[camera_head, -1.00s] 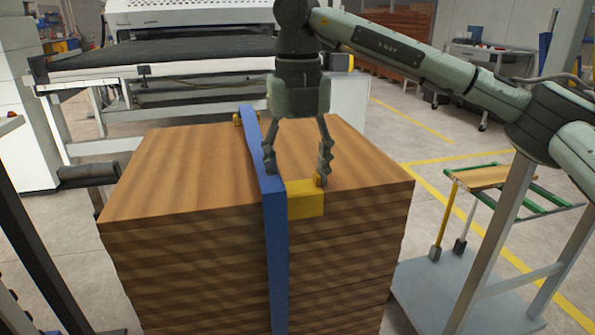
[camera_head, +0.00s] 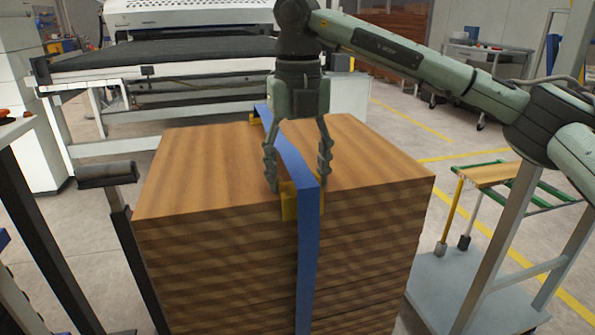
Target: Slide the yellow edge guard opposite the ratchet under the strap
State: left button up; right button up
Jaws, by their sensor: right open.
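The yellow edge guard (camera_head: 288,203) sits on the front top edge of the wooden board stack (camera_head: 210,180). The blue strap (camera_head: 307,240) crosses over it and hides part of it. Most of its visible yellow is left of the strap, with a sliver at the right. My right gripper (camera_head: 299,188) points down, open, with one finger on each side of the strap and guard. I cannot tell whether the fingers touch the guard. The ratchet is not clearly visible. My left gripper is not in view.
Another small yellow piece (camera_head: 254,121) shows by the strap at the stack's far edge. A roller machine (camera_head: 190,65) stands behind the stack. A cart with a wooden board (camera_head: 490,174) is at the right. The stack's top is clear beside the strap.

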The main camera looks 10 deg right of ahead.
aim_at(298, 186)
jog(key=o, duration=0.5)
notch_tip(298, 186, up, 12)
dwell(0.4)
jog(key=shift+s, duration=0.1)
